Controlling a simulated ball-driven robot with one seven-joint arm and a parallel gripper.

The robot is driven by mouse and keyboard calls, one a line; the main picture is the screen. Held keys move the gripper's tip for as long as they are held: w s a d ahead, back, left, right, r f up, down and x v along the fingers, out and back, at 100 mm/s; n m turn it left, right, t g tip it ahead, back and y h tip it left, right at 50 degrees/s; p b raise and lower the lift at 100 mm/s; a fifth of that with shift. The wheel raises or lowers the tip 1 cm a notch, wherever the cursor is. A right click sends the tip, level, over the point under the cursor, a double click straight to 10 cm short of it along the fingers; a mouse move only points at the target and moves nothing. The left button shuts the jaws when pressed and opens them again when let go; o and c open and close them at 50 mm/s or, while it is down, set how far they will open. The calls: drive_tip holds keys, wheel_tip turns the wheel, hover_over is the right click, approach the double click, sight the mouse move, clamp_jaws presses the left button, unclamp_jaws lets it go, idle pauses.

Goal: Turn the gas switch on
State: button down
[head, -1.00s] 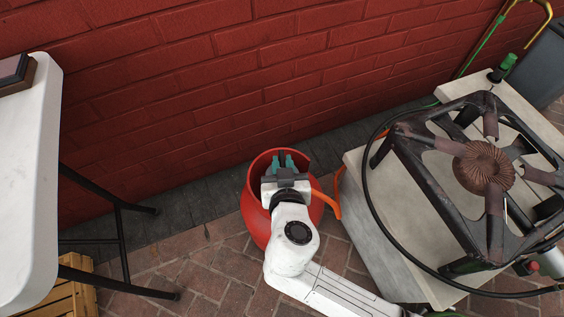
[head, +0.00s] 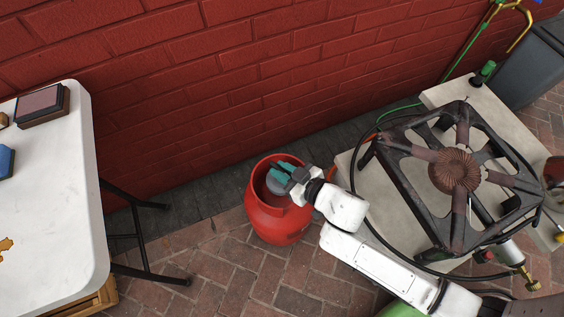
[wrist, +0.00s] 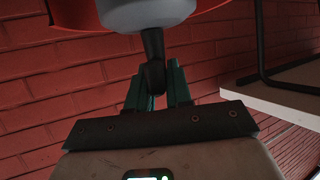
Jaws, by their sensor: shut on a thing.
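The red gas cylinder (head: 275,224) stands on the brick floor by the wall. A grey regulator (head: 277,186) sits inside its top collar, and it also shows in the wrist view (wrist: 148,12). The black gas switch (wrist: 153,70) sticks out from the regulator in the wrist view. My gripper (head: 284,171) reaches into the collar from the right, over the regulator. Its teal fingers are shut on the switch, one on each side of it (wrist: 160,90). In the head view my fingers hide the switch.
To the right, a black burner stand (head: 457,172) sits on a pale stone block (head: 409,221), with a dark hose looping around it. A white table (head: 62,230) with black legs stands at left. The red brick wall (head: 200,95) is close behind the cylinder.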

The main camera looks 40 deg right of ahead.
drive_tip(key=shift+r+n+g+y+p, duration=0.15)
drive_tip(key=shift+n+g+y+p, duration=0.35)
drive_tip(key=shift+n+y+p, duration=1)
drive_tip(key=shift+d+g+y+p, duration=0.1)
drive_tip(key=shift+g+y+p, duration=0.2)
drive_tip(key=shift+p, duration=0.45)
drive_tip(key=c, duration=1.1)
unclamp_jaws()
drive_tip(key=p+v, duration=0.1)
drive_tip(key=v, duration=0.9)
drive_tip(key=shift+s+d+p, duration=0.2)
drive_tip(key=shift+s+p, duration=0.1)
